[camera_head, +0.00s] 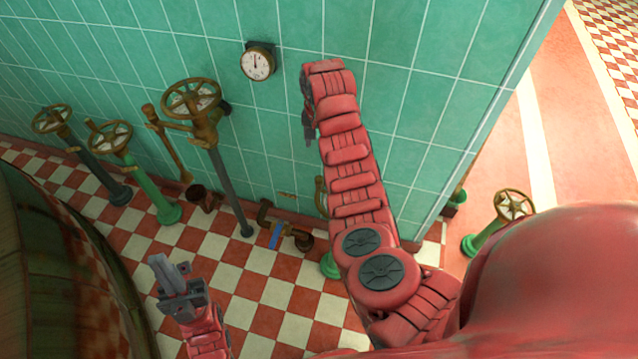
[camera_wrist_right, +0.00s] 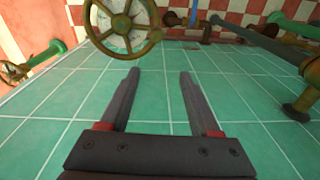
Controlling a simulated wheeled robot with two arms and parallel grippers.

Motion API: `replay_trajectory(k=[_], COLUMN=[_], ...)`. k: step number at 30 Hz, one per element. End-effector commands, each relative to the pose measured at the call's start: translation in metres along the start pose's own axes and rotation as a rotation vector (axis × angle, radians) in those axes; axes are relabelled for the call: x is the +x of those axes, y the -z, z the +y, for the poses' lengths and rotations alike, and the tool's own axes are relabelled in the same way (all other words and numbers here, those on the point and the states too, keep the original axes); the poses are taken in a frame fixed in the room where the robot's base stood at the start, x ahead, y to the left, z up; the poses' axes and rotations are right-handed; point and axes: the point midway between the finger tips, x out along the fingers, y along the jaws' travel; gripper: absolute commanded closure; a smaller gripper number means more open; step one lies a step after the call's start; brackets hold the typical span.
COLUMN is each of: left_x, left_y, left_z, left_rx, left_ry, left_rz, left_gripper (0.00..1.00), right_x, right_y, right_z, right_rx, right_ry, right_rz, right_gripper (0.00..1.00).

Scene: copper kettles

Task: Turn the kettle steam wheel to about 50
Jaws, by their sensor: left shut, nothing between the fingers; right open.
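Several brass handwheels stand along the green tiled wall, and I cannot tell which is the kettle steam wheel. In the right wrist view a brass wheel (camera_wrist_right: 123,24) with a pale face sits at the upper left, beyond the fingertips; in the head view my right arm mostly covers the wheel there. My right gripper (camera_wrist_right: 157,72) is open and empty, apart from that wheel; it also shows in the head view (camera_head: 309,132), near the wall. A round white gauge (camera_head: 258,63) with a dark needle hangs left of it. My left gripper (camera_head: 171,268) is shut and empty over the checkered floor.
A large brass wheel (camera_head: 192,97) stands on a grey post, with smaller wheels (camera_head: 52,119) (camera_head: 110,136) left of it. Another wheel (camera_head: 514,205) is right of the wall corner. A dark rounded vessel (camera_head: 55,275) fills the lower left. Low pipes (camera_head: 285,236) run by the wall.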

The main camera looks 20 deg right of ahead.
Motion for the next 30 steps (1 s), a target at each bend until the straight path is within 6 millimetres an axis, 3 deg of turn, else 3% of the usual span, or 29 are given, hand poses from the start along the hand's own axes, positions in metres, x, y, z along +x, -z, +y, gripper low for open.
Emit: replay_trajectory(k=[3, 7, 10, 18, 30], left_x=[-0.002, -0.006, -0.011, 0.003, -0.003], left_y=[0.0, -0.001, -0.002, 0.001, -0.001], left_z=[0.0, 0.0, 0.001, 0.0, 0.0], left_rx=[0.0, 0.0, 0.0, 0.0, 0.0], left_ry=[0.0, 0.0, 0.0, 0.0, 0.0], left_rz=[0.0, 0.0, 0.0, 0.0, 0.0], left_gripper=[1.0, 1.0, 1.0, 1.0, 1.0], right_x=[-0.007, 0.004, 0.024, 0.079, 0.137], right_y=[-0.014, -0.018, -0.019, -0.025, -0.028], right_z=[0.004, 0.007, 0.009, 0.009, 0.01], right_rx=[0.017, 0.022, 0.023, 0.021, 0.02], right_ry=[-0.023, -0.032, -0.032, -0.033, -0.029], right_rz=[-0.065, -0.082, -0.081, -0.083, -0.08], right_gripper=[0.37, 0.37, 0.37, 0.37, 0.37])
